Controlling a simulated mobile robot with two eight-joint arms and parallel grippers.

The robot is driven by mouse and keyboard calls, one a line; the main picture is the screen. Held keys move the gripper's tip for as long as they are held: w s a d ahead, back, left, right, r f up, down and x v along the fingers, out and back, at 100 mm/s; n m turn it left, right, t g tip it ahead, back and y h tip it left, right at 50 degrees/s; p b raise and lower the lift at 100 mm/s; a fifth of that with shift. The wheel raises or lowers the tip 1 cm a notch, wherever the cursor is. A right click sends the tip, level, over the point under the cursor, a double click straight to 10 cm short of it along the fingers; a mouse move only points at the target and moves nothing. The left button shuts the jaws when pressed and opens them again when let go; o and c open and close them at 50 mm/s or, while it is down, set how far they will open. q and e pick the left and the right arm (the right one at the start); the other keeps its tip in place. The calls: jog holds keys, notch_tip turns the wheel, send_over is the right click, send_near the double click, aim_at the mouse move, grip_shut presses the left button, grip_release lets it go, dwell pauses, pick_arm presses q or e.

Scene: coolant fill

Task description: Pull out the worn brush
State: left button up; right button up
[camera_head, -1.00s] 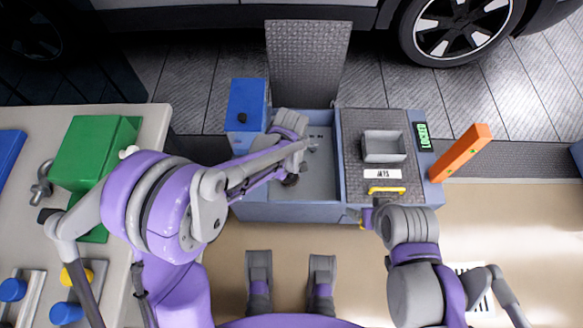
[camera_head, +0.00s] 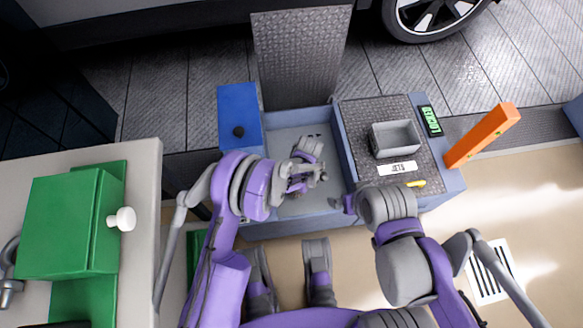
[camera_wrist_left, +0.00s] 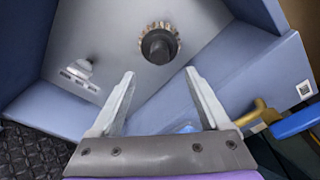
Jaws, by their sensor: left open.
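The worn brush (camera_wrist_left: 158,44) shows in the left wrist view as a dark round knob ringed by frayed brown bristles. It sits on the grey panel inside the open bin. My left gripper (camera_wrist_left: 160,74) is open and empty; its fingers point towards the brush, which lies just beyond the gap between the tips. In the head view my left gripper (camera_head: 308,178) is over the open bin (camera_head: 280,230), and I cannot make out the brush there. My right gripper (camera_head: 347,203) is beside the yellow handle (camera_head: 415,184); its fingers are too small to judge.
The bin's lid (camera_head: 298,55) stands raised at the back. A blue box (camera_head: 239,115) is on the bin's left. A grey tray (camera_head: 396,138) sits on the closed right lid, with an orange post (camera_head: 483,136) beyond. A green box (camera_head: 70,222) stands on the left table.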

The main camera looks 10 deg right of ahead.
pick_arm(q)
jog(key=f+b, duration=0.1)
jog(key=f, duration=0.6)
jog(key=w+a+f+b, duration=0.1)
jog(key=f, duration=0.2)
jog(key=shift+f+b, duration=0.35)
grip_shut()
jog(key=c, duration=0.8)
grip_release()
jog(key=c, duration=0.3)
jog(key=shift+c, duration=0.2)
jog(key=shift+r, duration=0.45)
jog(key=shift+r+p, duration=1.8)
jog(key=shift+r, duration=1.6)
